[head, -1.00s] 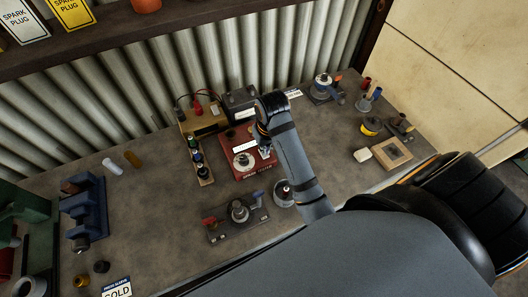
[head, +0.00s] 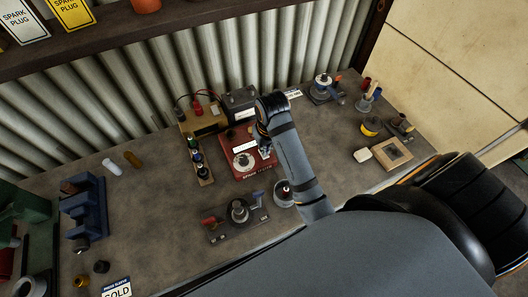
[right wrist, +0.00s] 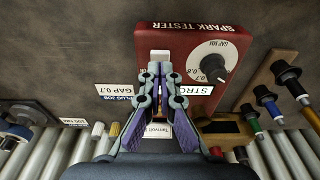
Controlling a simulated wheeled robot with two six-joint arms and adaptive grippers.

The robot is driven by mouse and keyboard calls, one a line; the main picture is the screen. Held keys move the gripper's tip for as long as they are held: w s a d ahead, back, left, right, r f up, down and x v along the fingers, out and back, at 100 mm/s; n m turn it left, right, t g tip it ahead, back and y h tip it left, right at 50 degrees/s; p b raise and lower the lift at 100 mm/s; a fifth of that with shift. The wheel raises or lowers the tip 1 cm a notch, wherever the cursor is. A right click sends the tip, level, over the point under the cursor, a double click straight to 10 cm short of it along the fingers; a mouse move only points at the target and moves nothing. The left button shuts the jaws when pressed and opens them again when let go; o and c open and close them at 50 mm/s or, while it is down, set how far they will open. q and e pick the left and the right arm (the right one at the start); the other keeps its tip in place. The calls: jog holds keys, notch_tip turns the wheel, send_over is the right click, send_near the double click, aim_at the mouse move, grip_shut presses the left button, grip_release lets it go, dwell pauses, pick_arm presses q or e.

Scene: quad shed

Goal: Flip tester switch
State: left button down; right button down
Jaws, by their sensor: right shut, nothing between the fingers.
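The red spark tester (head: 236,139) stands on the bench near the corrugated wall. Its white dial (head: 244,161) carries a dark knob, and it also shows in the right wrist view (right wrist: 211,62). A small white block (right wrist: 160,55), which looks like the switch, sits on the red face right by my fingertips. My right gripper (right wrist: 160,72) is shut and empty, pointing at that block. I cannot tell whether they touch. In the head view my right gripper (head: 266,148) is over the tester's right side, partly hidden by my arm. My left gripper is not in view.
A black battery-like box (head: 241,98) and a tan meter box (head: 203,120) stand behind the tester. A strip of coloured plugs (head: 200,166) lies to its left. A dark fixture (head: 238,218) stands in front.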

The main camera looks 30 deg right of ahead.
jog(key=shift+f, duration=1)
dwell(0.3)
notch_tip(320, 180, up, 7)
jog(key=p, duration=0.9)
jog(key=shift+r+p, duration=0.15)
jog(key=shift+p, duration=0.15)
